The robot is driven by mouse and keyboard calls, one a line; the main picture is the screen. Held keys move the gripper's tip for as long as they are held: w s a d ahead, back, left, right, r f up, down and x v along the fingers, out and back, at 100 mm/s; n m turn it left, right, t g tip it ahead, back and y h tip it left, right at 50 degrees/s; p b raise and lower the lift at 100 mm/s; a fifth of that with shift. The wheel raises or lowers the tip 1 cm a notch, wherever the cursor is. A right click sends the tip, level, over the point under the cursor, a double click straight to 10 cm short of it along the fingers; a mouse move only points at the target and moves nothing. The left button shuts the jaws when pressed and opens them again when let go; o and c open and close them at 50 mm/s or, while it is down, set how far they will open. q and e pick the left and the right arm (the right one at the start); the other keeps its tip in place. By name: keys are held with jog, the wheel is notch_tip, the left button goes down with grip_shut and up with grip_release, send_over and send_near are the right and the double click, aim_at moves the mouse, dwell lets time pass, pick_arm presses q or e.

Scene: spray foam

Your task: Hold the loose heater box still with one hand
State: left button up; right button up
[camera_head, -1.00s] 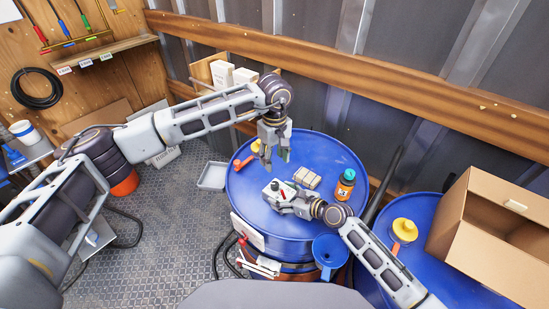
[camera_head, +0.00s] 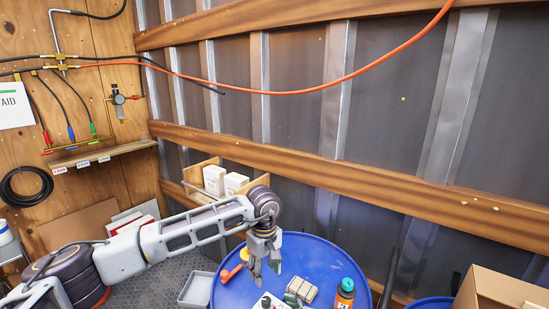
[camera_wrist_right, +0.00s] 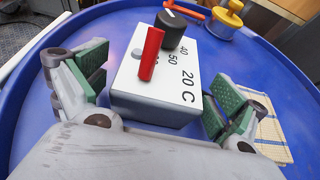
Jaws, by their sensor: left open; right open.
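The heater box (camera_wrist_right: 165,85) is a white box marked 20 C, 40 and 50, with a black knob (camera_wrist_right: 172,27) and a red lever (camera_wrist_right: 151,53). In the head view the box (camera_head: 266,302) is cut off at the bottom edge, and my right gripper is mostly out of frame. My left gripper (camera_head: 266,270) is open and empty, pointing down above the drum, just behind the box.
The blue drum (camera_head: 325,262) also holds a tan bundle (camera_head: 302,289), an orange bottle with a teal cap (camera_head: 345,293), and a red-orange tool (camera_head: 231,273). A cardboard box (camera_head: 500,290) is at the lower right. A grey tray (camera_head: 196,290) is left of the drum.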

jog(key=shift+v, duration=5.45)
jog(key=shift+s, duration=0.1)
